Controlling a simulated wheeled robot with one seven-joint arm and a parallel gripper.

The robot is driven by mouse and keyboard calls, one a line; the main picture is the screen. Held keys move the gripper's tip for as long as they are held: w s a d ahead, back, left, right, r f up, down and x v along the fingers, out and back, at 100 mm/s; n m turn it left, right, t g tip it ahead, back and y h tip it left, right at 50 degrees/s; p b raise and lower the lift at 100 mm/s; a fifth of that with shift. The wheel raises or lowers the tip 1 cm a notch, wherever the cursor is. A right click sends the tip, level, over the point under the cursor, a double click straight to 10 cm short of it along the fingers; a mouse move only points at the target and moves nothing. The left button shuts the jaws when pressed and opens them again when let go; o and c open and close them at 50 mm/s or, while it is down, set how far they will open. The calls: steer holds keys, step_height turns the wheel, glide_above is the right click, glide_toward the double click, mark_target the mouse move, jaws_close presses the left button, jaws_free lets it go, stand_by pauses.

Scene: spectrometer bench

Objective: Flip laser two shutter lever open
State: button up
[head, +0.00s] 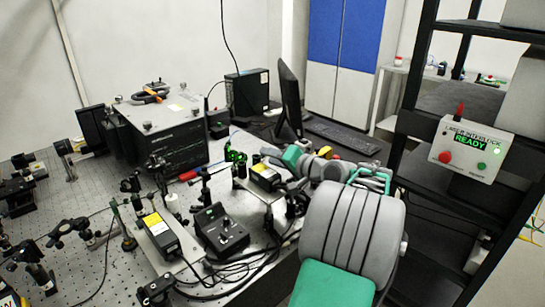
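Two black laser boxes with yellow labels stand on metal plates on the optical bench. One laser box (160,232) is at the front left and the other laser box (264,177) is farther back, near my gripper. I cannot read which is laser two, and I cannot make out a shutter lever on either. My arm reaches in from the lower right. My gripper (270,156) is at its far end, just above and behind the rear laser box. It is small and partly hidden by my arm, so its fingers do not show clearly.
A black controller with knobs (221,229) and loose cables lie between the lasers. Green-lit optics (235,156) stand left of my gripper. A large black box (165,135), a monitor (289,97) and a keyboard (342,135) are behind. An interlock panel (469,149) reads READY at right.

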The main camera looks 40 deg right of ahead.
jaws_close()
stand_by(0.4)
steer(key=shift+d+f+m+p, duration=0.2)
steer(key=shift+m+p, duration=0.3)
steer(key=shift+p, duration=0.4)
steer(key=shift+o, duration=0.2)
jaws_free()
steer(key=b+v, duration=0.1)
steer(key=v, duration=0.7)
